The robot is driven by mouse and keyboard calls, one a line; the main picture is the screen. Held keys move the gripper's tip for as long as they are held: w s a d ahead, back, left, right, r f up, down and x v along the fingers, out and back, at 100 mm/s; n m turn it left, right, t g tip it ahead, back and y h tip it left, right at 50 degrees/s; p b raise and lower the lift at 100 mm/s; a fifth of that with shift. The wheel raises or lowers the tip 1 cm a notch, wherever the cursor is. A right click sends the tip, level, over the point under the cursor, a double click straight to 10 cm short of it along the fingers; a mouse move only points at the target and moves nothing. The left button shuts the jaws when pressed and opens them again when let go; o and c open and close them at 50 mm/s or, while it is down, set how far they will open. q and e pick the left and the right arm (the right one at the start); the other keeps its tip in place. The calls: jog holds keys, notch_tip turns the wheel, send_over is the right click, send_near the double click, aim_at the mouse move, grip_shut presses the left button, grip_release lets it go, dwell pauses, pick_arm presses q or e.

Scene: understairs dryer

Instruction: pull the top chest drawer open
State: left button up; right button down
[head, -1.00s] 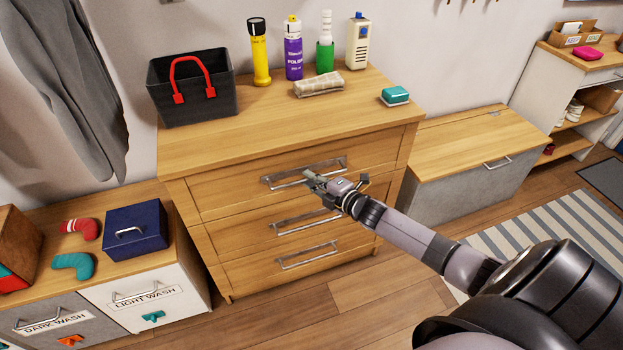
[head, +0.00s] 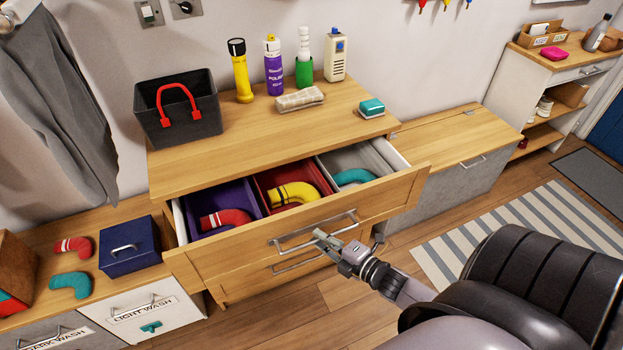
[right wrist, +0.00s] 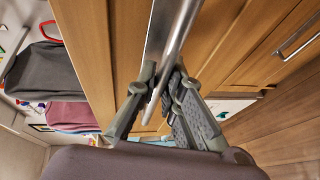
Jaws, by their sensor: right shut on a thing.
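The top chest drawer (head: 300,228) stands well out from the wooden chest (head: 240,135) in the head view. Inside it are a purple, a red and a grey compartment, holding a red sock-like piece (head: 226,218), a yellow one (head: 294,193) and a teal one (head: 354,177). My right gripper (head: 328,240) is at the drawer's metal bar handle (head: 290,241). In the right wrist view the gripper (right wrist: 165,88) has its fingers on both sides of the bar (right wrist: 172,40), shut on it. My left gripper is not in view.
A low bench (head: 460,145) stands at the right. Floor in front is partly clear.

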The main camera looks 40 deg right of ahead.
jog(key=shift+s+a+p, duration=0.2)
jog(key=shift+s+a, duration=0.05)
jog(key=shift+s, duration=0.7)
jog(key=shift+s+a+p, duration=0.15)
jog(key=shift+s+a, duration=0.05)
jog(key=shift+s, duration=0.8)
jog(key=shift+s+a+p, duration=0.2)
jog(key=shift+s+a, duration=0.05)
jog(key=shift+s, duration=0.7)
jog(key=c, duration=1.7)
grip_release()
jog(key=v, duration=1.2)
